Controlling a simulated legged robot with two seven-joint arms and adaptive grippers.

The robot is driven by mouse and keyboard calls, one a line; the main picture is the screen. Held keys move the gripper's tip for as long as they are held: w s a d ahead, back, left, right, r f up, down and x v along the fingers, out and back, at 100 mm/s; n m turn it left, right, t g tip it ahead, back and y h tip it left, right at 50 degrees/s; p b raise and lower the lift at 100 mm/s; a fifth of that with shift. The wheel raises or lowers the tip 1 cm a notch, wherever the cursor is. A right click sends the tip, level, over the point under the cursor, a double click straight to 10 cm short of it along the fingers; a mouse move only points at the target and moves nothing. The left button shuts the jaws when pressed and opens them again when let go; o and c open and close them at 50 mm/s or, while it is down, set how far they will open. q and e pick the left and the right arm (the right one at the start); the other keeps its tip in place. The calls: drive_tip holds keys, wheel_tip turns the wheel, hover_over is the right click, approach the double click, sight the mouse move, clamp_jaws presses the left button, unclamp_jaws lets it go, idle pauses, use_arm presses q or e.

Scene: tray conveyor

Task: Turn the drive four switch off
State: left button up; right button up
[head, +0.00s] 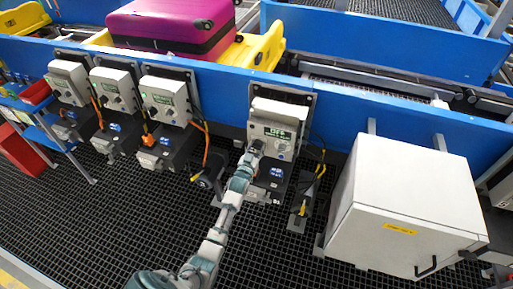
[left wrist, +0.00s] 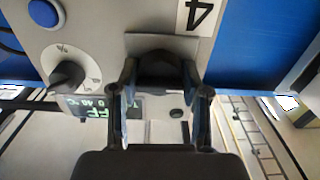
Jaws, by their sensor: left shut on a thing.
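The drive four unit (head: 282,110) is a light grey box on the blue conveyor side, with a lit green display (head: 279,134) that appears to read OFF. My left gripper (head: 255,149) is at the lower left of its front panel. In the left wrist view, the gripper (left wrist: 160,80) is shut on a dark switch handle (left wrist: 160,66) beside a plate marked 4 (left wrist: 199,14). The fingers hide part of the handle. A dial (left wrist: 67,77) and a blue button (left wrist: 43,13) are on the same panel. My right gripper is not in view.
Similar drive units (head: 164,98) stand in a row to the left. A white cabinet (head: 400,205) stands at the right. A magenta suitcase (head: 165,27) lies in a yellow tray (head: 262,48) on the conveyor. Orange and yellow cables hang near the units; dark grating covers the floor.

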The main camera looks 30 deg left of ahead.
use_arm(q)
drive_tip(key=shift+f, duration=0.35)
drive_tip(key=o, duration=1.1)
drive_tip(key=shift+o, duration=0.3)
drive_tip(key=shift+r, duration=0.15)
drive_tip(key=v, duration=1.2)
drive_tip(key=shift+a, duration=0.1)
